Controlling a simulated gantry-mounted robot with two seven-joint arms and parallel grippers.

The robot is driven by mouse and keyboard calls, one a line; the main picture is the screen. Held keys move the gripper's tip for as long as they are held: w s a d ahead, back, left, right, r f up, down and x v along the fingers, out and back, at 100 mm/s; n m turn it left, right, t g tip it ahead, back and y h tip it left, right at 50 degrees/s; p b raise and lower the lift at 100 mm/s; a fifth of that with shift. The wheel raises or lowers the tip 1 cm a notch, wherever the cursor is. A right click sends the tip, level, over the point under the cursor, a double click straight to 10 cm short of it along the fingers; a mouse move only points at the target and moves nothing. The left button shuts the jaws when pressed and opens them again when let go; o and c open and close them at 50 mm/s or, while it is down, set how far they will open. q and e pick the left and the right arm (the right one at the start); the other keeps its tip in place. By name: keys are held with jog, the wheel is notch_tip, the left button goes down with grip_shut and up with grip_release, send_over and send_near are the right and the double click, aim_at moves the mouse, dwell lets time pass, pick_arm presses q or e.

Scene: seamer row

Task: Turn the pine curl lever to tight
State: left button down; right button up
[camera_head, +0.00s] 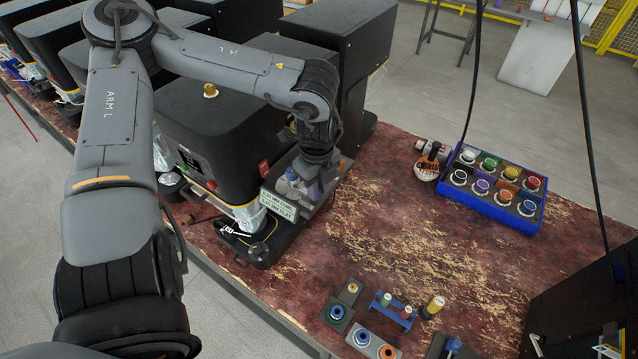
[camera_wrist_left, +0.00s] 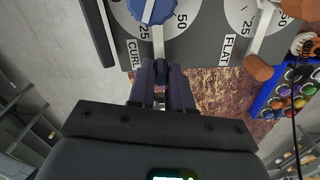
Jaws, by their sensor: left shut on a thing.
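In the left wrist view, a dial marked 25 and 50 has a CURL label (camera_wrist_left: 134,54) beside it. The curl lever (camera_wrist_left: 158,42) is a pale bar running from a blue hub (camera_wrist_left: 152,9) down to a dark tip. My left gripper (camera_wrist_left: 163,72) has its purple fingers shut on that tip. In the head view my left gripper (camera_head: 312,186) is at the seamer's control panel, and the arm and fingers hide most of the lever. Whether a tight mark is near the lever cannot be seen. My right gripper is not in view.
A FLAT dial (camera_wrist_left: 240,14) with an orange-ended lever is right of the curl dial. The black seamer (camera_head: 215,125) stands on a worn red bench (camera_head: 375,255). A blue tray (camera_head: 470,205) of coloured pots is at the right. Small parts stand at the front; the bench middle is clear.

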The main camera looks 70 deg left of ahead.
pick_arm(q)
jog(key=shift+r, duration=0.1)
dwell(0.4)
jog(key=c, duration=1)
grip_release()
jog(key=shift+c, duration=0.2)
notch_tip(320, 180, up, 11)
jog(key=shift+b, duration=0.3)
jog(key=shift+s+d, duration=0.1)
jog(key=shift+s, duration=0.05)
